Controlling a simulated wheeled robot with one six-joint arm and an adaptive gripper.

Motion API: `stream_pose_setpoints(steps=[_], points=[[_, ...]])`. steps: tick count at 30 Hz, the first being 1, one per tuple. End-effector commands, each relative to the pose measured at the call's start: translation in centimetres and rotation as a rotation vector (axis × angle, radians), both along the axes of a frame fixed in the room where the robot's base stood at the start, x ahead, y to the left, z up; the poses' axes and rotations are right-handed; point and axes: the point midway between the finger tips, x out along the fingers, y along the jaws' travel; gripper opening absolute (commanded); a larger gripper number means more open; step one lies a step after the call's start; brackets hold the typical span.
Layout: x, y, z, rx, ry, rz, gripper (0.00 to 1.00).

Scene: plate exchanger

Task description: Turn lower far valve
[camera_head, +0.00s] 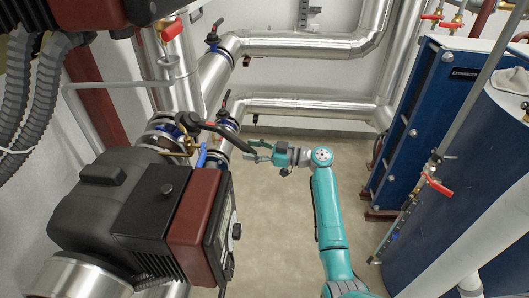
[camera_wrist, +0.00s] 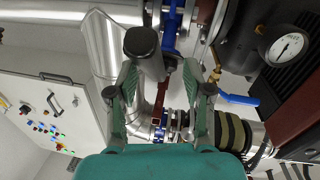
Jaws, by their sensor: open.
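A long black lever handle (camera_head: 222,134) reaches from the valve by the pump flange out to the right. I cannot tell for sure whether it is the lower far valve's handle. A smaller black-handled valve (camera_head: 222,104) stands behind it on the lower silver pipe. My gripper (camera_head: 258,152) is at the lever's free end, its fingers pointing left. In the wrist view my gripper (camera_wrist: 160,84) is open, and a black-capped round handle end (camera_wrist: 142,41) shows at and beyond the fingertips. Contact cannot be told.
A black pump with a red-brown box (camera_head: 194,218) stands left of my arm. Blue exchanger units (camera_head: 425,115) stand at right. A blue lever (camera_head: 202,158) sits just below the black one. The floor (camera_head: 275,215) between is clear.

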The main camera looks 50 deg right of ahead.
Motion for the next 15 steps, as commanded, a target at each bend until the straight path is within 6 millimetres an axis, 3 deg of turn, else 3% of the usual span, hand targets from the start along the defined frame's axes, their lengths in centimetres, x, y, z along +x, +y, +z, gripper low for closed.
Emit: stream_pose_setpoints(steps=[6, 15], points=[[-2.3, -1.4, 0.0, 0.0, -0.002, -0.003, 0.51], [-3.5, -2.0, 0.0, 0.0, -0.001, -0.001, 0.51]])
